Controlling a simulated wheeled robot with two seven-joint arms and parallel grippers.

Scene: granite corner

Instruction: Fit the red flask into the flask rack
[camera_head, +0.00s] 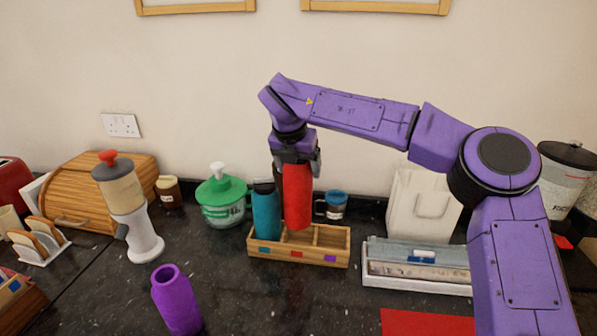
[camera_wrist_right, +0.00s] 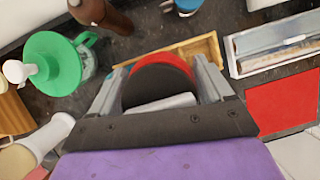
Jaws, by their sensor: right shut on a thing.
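The red flask (camera_head: 297,197) is upright in my right gripper (camera_head: 296,158), which is shut on its top. Its lower end is at the middle compartment of the wooden flask rack (camera_head: 322,259); I cannot tell whether it touches the rack's floor. The rack has teal, red and purple marks on its front. A teal flask (camera_head: 266,212) stands in the left compartment. The right compartment is empty. The purple flask (camera_head: 176,300) stands on the counter at the front left. In the right wrist view the red flask (camera_wrist_right: 163,72) sits between the fingers. My left gripper is not in view.
The dark counter before the rack is clear.

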